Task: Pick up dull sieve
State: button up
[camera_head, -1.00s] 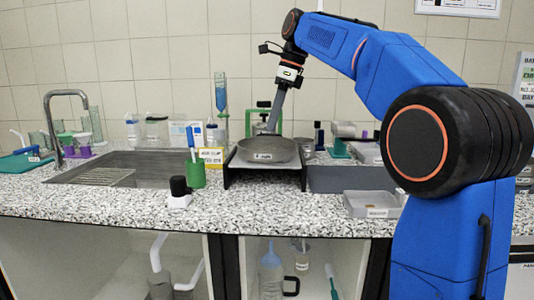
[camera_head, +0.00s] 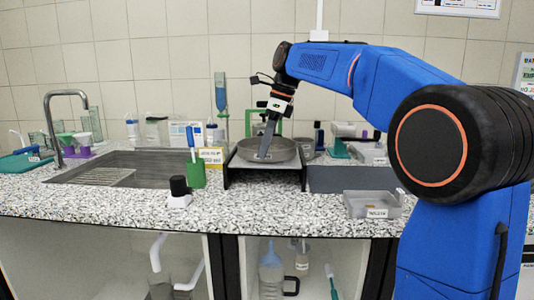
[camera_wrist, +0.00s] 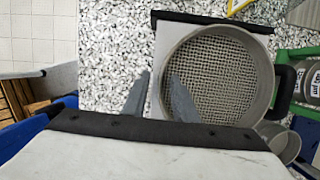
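The sieve (camera_head: 285,151) is a round grey pan. It sits on a low pale stand with black side bars (camera_head: 235,166) at the middle of the counter. In the wrist view the sieve (camera_wrist: 222,75) shows a square wire mesh and a smooth metal rim. My gripper (camera_head: 263,157) points down at the near side of the sieve and covers its front label. In the wrist view my gripper (camera_wrist: 159,78) is open, with the sieve's wall between the two grey fingers. One finger is over the inside, the other outside. A gap shows, and I cannot see contact.
A yellow sign (camera_head: 211,157) and a green holder (camera_head: 195,175) stand left of the stand. A green frame (camera_head: 279,113) rises behind. The counter in front is mostly clear.

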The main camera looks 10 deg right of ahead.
jog(key=shift+c, duration=0.4)
grip_shut()
jog(key=shift+r, duration=0.15)
